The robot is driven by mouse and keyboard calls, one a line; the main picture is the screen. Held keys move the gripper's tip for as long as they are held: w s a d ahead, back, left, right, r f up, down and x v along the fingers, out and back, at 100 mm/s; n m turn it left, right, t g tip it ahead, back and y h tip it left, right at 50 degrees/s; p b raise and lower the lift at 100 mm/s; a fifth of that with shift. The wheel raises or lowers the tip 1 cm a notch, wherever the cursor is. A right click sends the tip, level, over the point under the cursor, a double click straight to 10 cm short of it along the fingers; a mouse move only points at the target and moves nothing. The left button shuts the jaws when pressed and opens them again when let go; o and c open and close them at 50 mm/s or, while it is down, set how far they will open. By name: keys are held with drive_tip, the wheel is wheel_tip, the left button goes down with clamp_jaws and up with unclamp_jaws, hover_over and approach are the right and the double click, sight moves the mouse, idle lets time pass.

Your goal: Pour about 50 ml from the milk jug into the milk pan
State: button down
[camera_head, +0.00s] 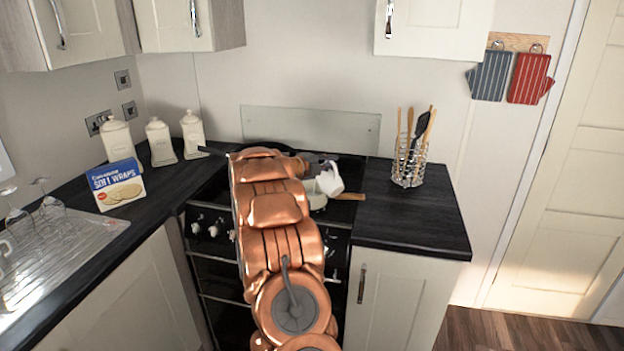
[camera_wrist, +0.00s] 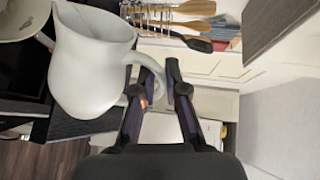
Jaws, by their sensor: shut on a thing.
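The white milk jug (camera_head: 329,179) is held above the stove, at the end of my copper arm. My gripper (camera_head: 312,164) is partly hidden by my arm in the head view. In the wrist view my gripper (camera_wrist: 160,90) is shut on the handle of the jug (camera_wrist: 92,70). The jug looks tilted in the head view. The milk pan (camera_head: 318,199), pale with a wooden handle, sits on the hob below the jug, partly hidden by my arm. A piece of it shows at the top left of the wrist view (camera_wrist: 22,22). I cannot see milk.
A wire utensil holder (camera_head: 408,165) stands on the dark counter right of the stove. A dark pan (camera_head: 262,146) is at the back left of the hob, mostly hidden. White canisters (camera_head: 160,142) and a wraps box (camera_head: 119,186) stand left. The right counter's front is clear.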

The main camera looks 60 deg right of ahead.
drive_tip(key=shift+w+r+p, duration=0.15)
drive_tip(key=shift+r+p, duration=0.05)
drive_tip(key=shift+p, duration=0.45)
drive_tip(key=shift+w+d+r+n+p, duration=0.15)
drive_tip(key=shift+n+p, duration=0.25)
drive_tip(key=shift+p, duration=0.2)
